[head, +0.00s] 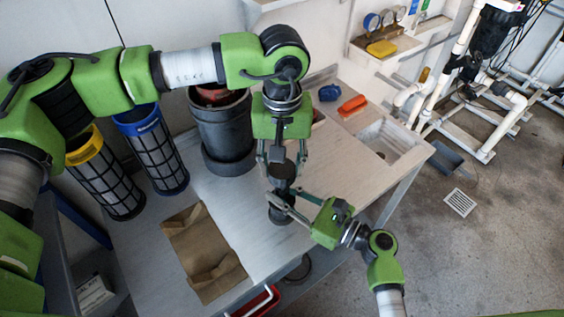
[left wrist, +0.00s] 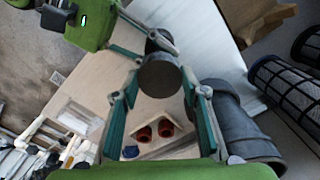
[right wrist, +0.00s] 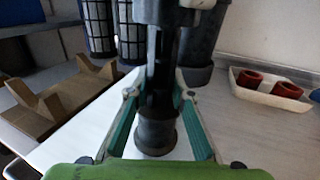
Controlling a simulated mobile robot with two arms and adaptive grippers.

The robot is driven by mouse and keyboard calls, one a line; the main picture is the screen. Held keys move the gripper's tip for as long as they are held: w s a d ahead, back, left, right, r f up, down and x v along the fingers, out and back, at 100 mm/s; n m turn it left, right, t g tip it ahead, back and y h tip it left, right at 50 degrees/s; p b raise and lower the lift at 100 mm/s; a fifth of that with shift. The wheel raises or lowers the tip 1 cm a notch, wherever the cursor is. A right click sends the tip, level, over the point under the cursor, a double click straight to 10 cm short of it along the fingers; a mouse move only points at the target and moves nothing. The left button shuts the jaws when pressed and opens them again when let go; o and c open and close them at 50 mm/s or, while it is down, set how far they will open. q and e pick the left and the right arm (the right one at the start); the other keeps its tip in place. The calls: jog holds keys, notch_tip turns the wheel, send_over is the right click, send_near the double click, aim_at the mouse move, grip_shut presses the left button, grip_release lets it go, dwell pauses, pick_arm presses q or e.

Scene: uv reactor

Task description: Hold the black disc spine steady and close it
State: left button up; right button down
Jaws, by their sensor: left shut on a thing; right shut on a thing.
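The black disc spine (head: 280,214) is upright over the white worktop, with a round disc at its top and another at its bottom. My left gripper (head: 281,168) comes from above and is shut on its upper part; the round top disc (left wrist: 160,75) shows between the fingers in the left wrist view. My right gripper (head: 283,194) comes from the front right and is shut on the spine lower down. In the right wrist view the spine's shaft and bottom disc (right wrist: 155,136) stand between the fingers. Whether the bottom disc touches the worktop is hard to tell.
A dark cylindrical vessel (head: 222,130) stands just behind left. Yellow-topped (head: 105,180) and blue-topped (head: 155,150) mesh cartridges stand farther left. A brown cradle (head: 190,240) lies front left. A white tray with red rings (right wrist: 268,92) and a sink (head: 390,140) are to the right.

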pick_arm(q)
jog(key=m, duration=0.5)
jog(key=shift+m, duration=0.4)
jog(key=m, duration=0.5)
jog(key=o, duration=0.9)
jog(key=shift+r, duration=2.3)
jog(key=shift+c, duration=0.4)
